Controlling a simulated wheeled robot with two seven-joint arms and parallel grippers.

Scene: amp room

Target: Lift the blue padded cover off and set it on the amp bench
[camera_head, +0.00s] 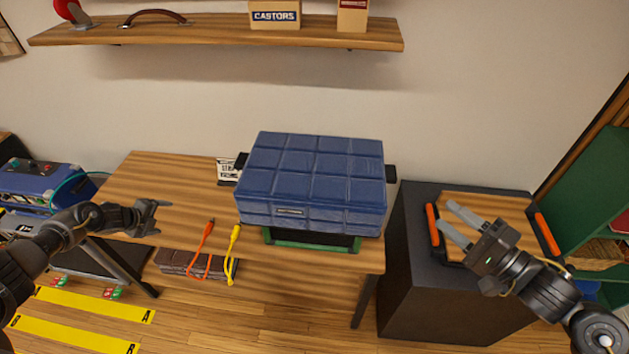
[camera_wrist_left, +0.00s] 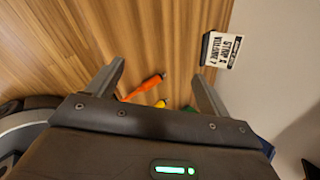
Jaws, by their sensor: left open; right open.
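The blue padded cover (camera_head: 312,175) sits over a box-shaped thing on the wooden bench (camera_head: 150,190); a green and black edge (camera_head: 310,240) shows below its front. A dark tab sticks out at each side, left (camera_head: 240,165) and right (camera_head: 391,174). In the left wrist view, only a sliver of blue shows at the lower right. My left gripper (camera_head: 160,216) is open and empty over the bench's left part, well left of the cover. My right gripper (camera_head: 447,215) is open and empty, right of the cover, above the dark cabinet.
The dark cabinet (camera_head: 430,290) has a wooden top with orange-marked handles. An orange cable (camera_head: 207,235) and a yellow cable (camera_head: 233,250) hang at the bench's front edge. A printed card (camera_head: 227,172) stands left of the cover. A wall shelf (camera_head: 210,32) runs above. The bench's left part is clear.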

